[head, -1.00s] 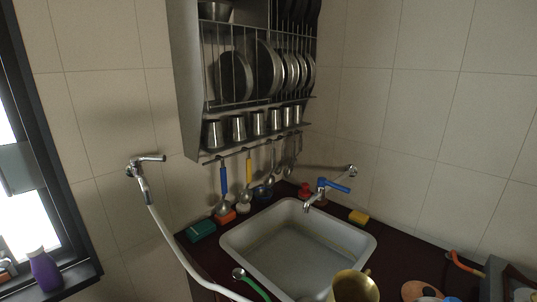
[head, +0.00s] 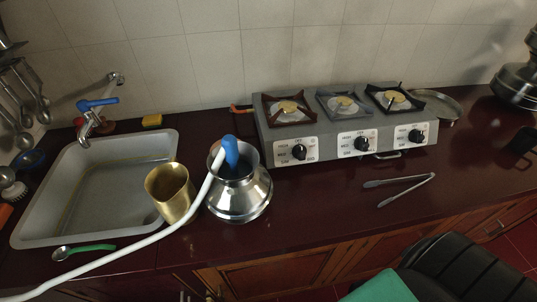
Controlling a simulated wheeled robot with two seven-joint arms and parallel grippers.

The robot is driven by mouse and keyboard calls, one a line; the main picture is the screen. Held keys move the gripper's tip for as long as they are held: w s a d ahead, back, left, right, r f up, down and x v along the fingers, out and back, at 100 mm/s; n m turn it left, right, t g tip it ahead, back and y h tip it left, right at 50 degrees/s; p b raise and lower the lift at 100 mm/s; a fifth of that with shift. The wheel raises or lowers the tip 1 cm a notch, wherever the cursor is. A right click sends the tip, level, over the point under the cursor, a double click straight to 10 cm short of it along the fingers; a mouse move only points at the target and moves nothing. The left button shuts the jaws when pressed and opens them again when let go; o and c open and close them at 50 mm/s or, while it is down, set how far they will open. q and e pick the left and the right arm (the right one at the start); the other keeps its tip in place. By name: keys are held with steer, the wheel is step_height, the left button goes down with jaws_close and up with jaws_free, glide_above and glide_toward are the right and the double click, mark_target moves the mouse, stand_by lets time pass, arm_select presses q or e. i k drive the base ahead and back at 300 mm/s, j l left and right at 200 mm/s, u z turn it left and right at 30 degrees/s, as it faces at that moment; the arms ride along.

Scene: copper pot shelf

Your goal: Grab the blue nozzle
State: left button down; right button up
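The blue nozzle (head: 231,150) is at the end of a white hose (head: 150,240) in the head view. It sits at the mouth of a round silver pot (head: 240,192) on the dark counter. The hose runs from the nozzle down to the lower left, in front of the sink. The nozzle's lower tip is hard to make out against the pot's dark opening. Neither of my grippers shows in the head view.
A brass cup (head: 171,194) stands between the sink (head: 45,233) and the silver pot. A three-burner stove (head: 330,150) stands at the back. Metal tongs (head: 398,187) lie on the right of the counter. A green-handled spoon (head: 85,248) lies in front of the sink.

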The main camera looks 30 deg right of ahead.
mark_target(229, 142)
steer(key=z, duration=0.45)
steer(key=k+l+z, duration=0.35)
steer(key=l+z, duration=0.15)
steer(key=l, duration=0.25)
steer(key=k+l+z, duration=0.1)
steer(key=l+z, duration=0.15)
steer(key=l, duration=0.15)
